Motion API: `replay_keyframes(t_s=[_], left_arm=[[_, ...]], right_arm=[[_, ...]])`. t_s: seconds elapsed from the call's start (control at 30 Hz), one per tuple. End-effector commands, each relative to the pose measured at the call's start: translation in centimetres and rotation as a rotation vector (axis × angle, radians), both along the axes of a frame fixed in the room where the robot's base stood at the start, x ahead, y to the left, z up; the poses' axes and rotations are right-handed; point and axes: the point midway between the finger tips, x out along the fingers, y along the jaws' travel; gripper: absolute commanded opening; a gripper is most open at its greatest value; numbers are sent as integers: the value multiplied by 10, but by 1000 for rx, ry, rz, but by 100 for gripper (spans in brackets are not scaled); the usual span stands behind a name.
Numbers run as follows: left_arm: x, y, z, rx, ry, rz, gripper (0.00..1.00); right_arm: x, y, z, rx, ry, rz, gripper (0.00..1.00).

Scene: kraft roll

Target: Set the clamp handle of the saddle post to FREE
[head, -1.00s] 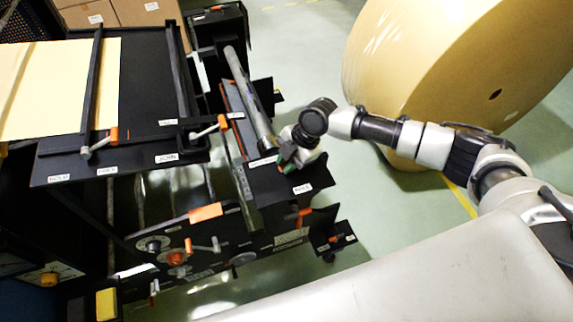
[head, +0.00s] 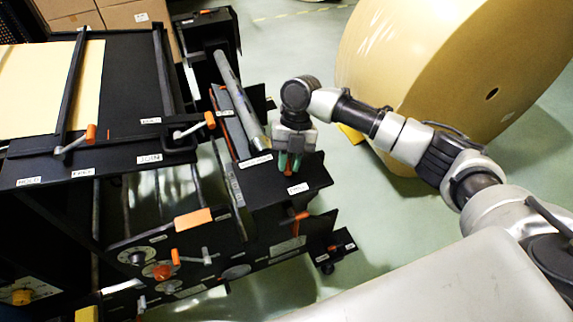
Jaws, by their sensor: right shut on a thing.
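My right gripper (head: 289,162) points down over the black top plate of the saddle post (head: 318,176) at the front right of the machine. The handle's exact angle cannot be told. My left gripper is not in view.
A large kraft roll (head: 440,60) stands behind my right arm. A grey bar (head: 240,100) runs back from the plate. Orange-tipped cranks (head: 208,121) and a panel with knobs (head: 160,271) are on the left. Green floor is free on the right.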

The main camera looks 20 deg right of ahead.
Motion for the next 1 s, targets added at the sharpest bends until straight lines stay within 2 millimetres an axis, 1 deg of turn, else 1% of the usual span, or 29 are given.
replay_keyframes(t_s=[0.03,0.1,0.4,0.63,1.0], left_arm=[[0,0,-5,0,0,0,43],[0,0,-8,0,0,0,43],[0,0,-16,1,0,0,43],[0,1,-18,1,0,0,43],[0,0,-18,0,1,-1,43]], right_arm=[[1,0,-1,1,-4,39,0],[1,-1,-1,1,-4,94,0],[1,-5,0,0,-4,263,0],[2,-6,1,0,-5,322,0],[2,-7,2,0,-6,336,0]])
